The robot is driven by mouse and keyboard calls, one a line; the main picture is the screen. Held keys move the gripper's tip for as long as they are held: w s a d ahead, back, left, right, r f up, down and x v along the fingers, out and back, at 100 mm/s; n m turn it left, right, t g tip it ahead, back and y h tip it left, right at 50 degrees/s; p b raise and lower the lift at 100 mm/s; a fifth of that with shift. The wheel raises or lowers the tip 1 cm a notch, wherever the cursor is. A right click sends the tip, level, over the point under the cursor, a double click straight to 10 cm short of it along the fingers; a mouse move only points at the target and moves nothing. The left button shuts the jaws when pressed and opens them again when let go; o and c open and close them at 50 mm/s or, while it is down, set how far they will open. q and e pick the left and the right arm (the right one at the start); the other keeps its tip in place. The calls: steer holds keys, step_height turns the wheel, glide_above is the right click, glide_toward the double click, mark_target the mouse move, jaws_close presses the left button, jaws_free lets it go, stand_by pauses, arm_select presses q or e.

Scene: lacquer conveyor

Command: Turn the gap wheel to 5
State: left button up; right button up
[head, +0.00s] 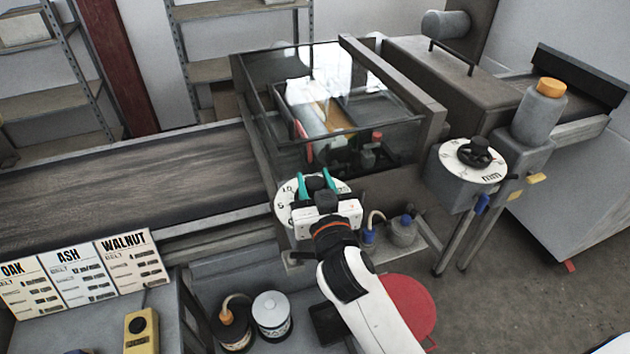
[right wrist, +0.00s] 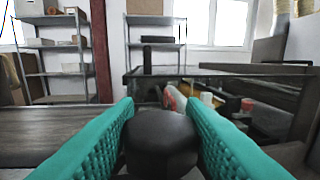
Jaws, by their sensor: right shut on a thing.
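My right gripper (head: 315,183) is over a white-faced dial (head: 284,212) on the front of the glass-topped machine. Its teal fingers are shut on the dial's black knob (right wrist: 161,140), which sits between both pads in the right wrist view. The gripper covers much of the dial face, and its setting cannot be read. A second white dial (head: 448,158) with a black handwheel (head: 480,153) stands to the right and is marked "mm". No gripper touches it, and its pointer is too small to read. I cannot tell from any label which one is the gap wheel. My left gripper is out of view.
A conveyor belt (head: 130,180) runs in from the left to the glass hood (head: 260,85). A grey bottle with an orange cap (head: 551,88) stands by the right dial. OAK, ASH and WALNUT cards (head: 84,272) stand front left. A red round seat (head: 408,302) is beneath my arm.

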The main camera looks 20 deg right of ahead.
steer(key=shift+r+n+y+p, duration=0.15)
steer(key=shift+n+y+p, duration=0.25)
steer(key=shift+p, duration=0.1)
steer(key=n+y+p, duration=0.1)
steer(key=y, duration=0.1)
steer(key=n+y+p, duration=0.2)
steer(key=y, duration=0.1)
steer(key=shift+d+r+g, duration=0.1)
steer(key=shift+d+g, duration=0.05)
steer(key=shift+g, duration=0.15)
steer(key=n+g+y+p, duration=0.1)
steer(key=n+y, duration=0.1)
steer(key=y, duration=0.1)
steer(key=shift+w+n+g+y+p, duration=0.1)
steer(key=shift+n+g+y+p, duration=0.2)
steer(key=shift+n+y+p, duration=0.1)
steer(key=n+g+y, duration=0.4)
steer(key=y, duration=0.1)
steer(key=shift+f+n+g+y, duration=0.1)
steer(key=shift+n+g+y, duration=1)
steer(key=shift+g, duration=0.55)
steer(key=shift+f+n+g+y, duration=0.1)
steer(key=shift+n+g+y, duration=0.7)
steer(key=shift+n+g, duration=0.7)
steer(key=shift+g, duration=0.25)
steer(key=o, duration=0.9)
steer(key=shift+c, duration=0.2)
steer(key=shift+o, duration=0.6)
steer(key=shift+a+f, duration=0.1)
steer(key=shift+a, duration=0.15)
